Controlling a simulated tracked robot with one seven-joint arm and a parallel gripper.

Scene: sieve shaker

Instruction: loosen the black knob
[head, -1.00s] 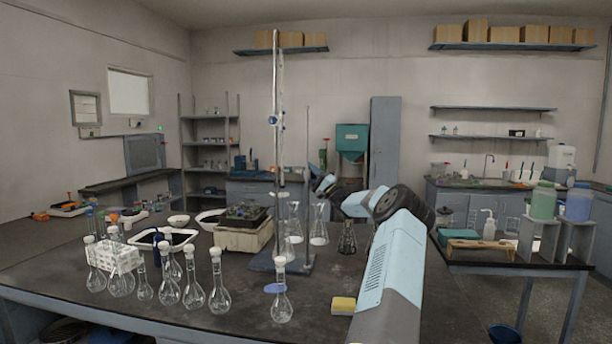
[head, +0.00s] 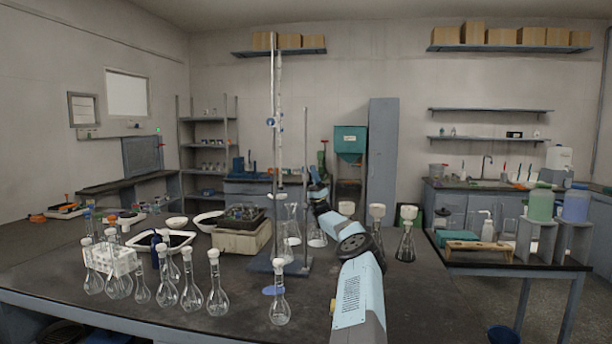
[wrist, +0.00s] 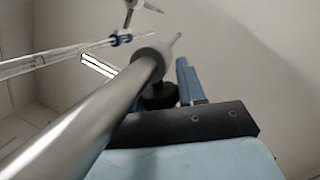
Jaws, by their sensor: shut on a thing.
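The black knob (wrist: 159,97) shows in the wrist view, below a grey collar (wrist: 153,60) on a thick grey rod (wrist: 85,125). My gripper (wrist: 166,84) is shut on the knob. In the head view my gripper end (head: 316,178) is close to the thin upright rod (head: 305,150) of a stand on the bench. The knob is too small or hidden to make out there.
A glass burette with a blue stopcock (wrist: 121,40) runs close by on the left in the wrist view.

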